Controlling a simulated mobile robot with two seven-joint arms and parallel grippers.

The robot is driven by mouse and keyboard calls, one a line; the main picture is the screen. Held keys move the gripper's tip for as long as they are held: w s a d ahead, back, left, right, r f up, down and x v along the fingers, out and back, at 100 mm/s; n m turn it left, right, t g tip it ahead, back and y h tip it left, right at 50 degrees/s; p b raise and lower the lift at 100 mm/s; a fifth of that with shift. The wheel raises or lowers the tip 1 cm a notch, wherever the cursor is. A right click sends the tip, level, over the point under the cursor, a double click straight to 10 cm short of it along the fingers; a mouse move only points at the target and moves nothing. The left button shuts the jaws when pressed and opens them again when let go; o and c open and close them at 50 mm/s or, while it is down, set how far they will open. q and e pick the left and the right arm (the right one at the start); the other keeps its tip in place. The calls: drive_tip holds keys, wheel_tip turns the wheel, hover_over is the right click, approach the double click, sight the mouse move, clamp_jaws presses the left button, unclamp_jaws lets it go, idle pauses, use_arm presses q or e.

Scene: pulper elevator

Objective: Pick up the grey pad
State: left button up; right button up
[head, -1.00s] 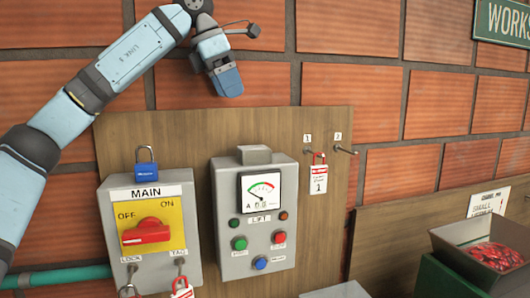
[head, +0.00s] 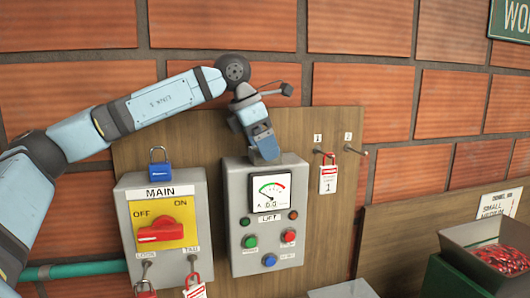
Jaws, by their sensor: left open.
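The grey lift box (head: 235,215) hangs on the wooden board, with a meter and several buttons on its front. The small grey pad on its top is covered by my left gripper in the head view, so I cannot make out its outline now. My left gripper (head: 265,152) is open and points down at the top of the lift box. I cannot tell whether its fingers are around the pad or in front of it. My right gripper is not in view.
A blue padlock (head: 161,172) stands on the grey main switch box (head: 196,225) to the left. Two pegs on the board (head: 330,240) are at the right, one with a red-and-white tag (head: 328,180). A grey hopper (head: 470,233) with red contents is at far right.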

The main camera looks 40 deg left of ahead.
use_arm(q)
drive_tip(key=shift+f, duration=0.25)
drive_tip(key=shift+d, duration=0.1)
drive_tip(key=c, duration=1)
drive_tip(key=shift+r, duration=0.15)
drive_tip(key=shift+r, duration=0.55)
wheel_tip(320, 180, up, 19)
drive_tip(key=b, duration=0.2)
drive_tip(key=shift+f, duration=0.1)
